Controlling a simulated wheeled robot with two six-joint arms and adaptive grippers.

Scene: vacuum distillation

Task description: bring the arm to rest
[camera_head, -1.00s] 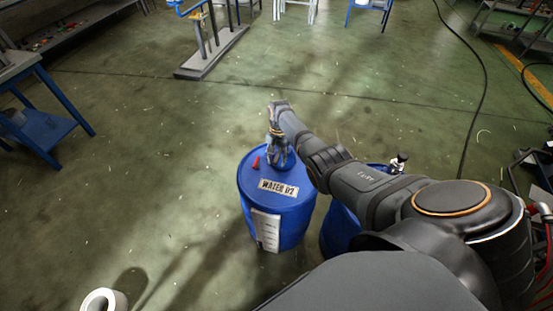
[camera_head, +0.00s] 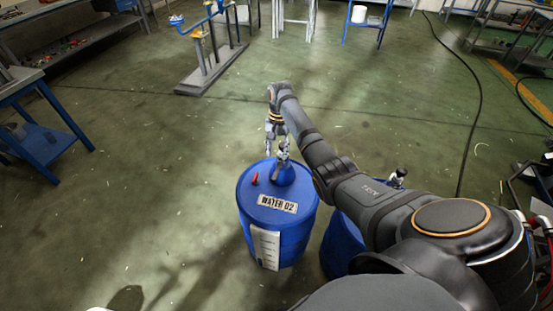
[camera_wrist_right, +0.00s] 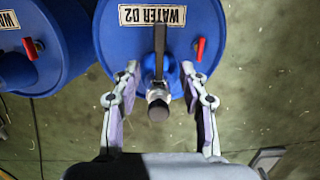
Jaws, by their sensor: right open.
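My right gripper (camera_head: 276,146) is above the far part of a blue drum labelled WATER 02 (camera_head: 262,228). In the right wrist view its two fingers (camera_wrist_right: 162,88) are spread apart with nothing between their tips that they touch. A pump-like fitting with a dark lever and metal end (camera_wrist_right: 158,100) stands on the drum top and shows between the fingers. In the head view a fitting (camera_head: 282,174) stands on the drum lid just below the gripper. My left gripper is not in view.
A second blue drum (camera_head: 342,245) stands to the right, partly behind my right arm. A red tap (camera_head: 255,178) is on the first lid. A blue-framed table (camera_head: 45,140) is at left, a stand (camera_head: 210,70) farther back. A black cable (camera_head: 475,120) lies on the open floor.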

